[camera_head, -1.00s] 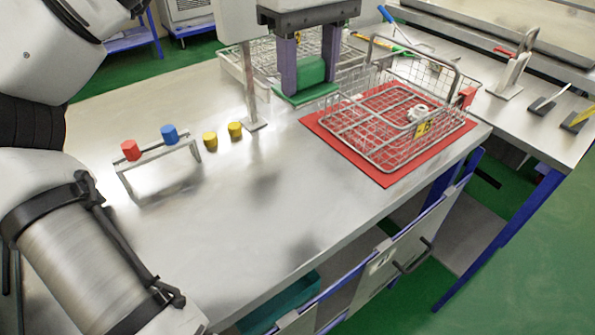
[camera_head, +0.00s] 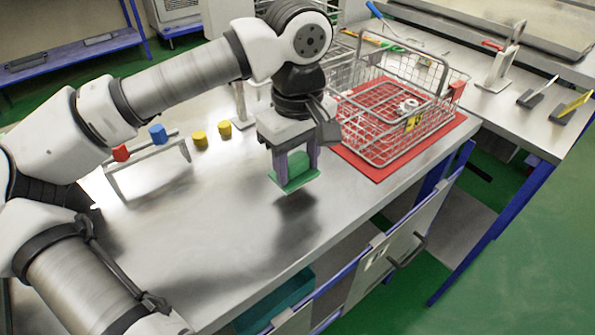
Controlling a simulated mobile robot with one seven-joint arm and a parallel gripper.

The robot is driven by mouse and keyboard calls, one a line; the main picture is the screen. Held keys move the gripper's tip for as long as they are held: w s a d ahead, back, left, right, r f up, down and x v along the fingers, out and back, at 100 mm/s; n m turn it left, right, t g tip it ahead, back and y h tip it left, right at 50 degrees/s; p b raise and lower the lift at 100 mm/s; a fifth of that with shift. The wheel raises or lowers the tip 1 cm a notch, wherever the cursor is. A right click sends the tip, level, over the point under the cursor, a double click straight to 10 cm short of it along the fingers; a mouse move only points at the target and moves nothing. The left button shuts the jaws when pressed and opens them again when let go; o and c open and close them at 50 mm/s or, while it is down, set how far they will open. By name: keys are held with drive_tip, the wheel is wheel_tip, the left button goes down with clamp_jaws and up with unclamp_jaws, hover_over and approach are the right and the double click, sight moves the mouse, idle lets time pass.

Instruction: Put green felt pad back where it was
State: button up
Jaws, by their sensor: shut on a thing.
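The green felt pad (camera_head: 296,181) is a flat green sheet with a raised green block on its upper side. My gripper (camera_head: 297,166) points down with its two purple fingers shut on the block, so the pad hangs under them. The pad is held above the bare metal table (camera_head: 230,255), left of the wire basket, with a dark shadow below it. Part of the block is hidden by the fingers.
A wire basket (camera_head: 385,137) with a white part inside stands on a red mat (camera_head: 377,173) to the right. A small metal stand (camera_head: 150,170) with red and blue cylinders and two yellow cylinders (camera_head: 212,134) are to the left. The table front is clear.

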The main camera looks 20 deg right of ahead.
sight(297, 175)
drive_tip(key=shift+f, duration=1.6)
drive_tip(key=o, duration=0.9)
drive_tip(key=shift+o, duration=0.2)
wheel_tip(297, 175, up, 12)
drive_tip(key=shift+r, duration=0.2)
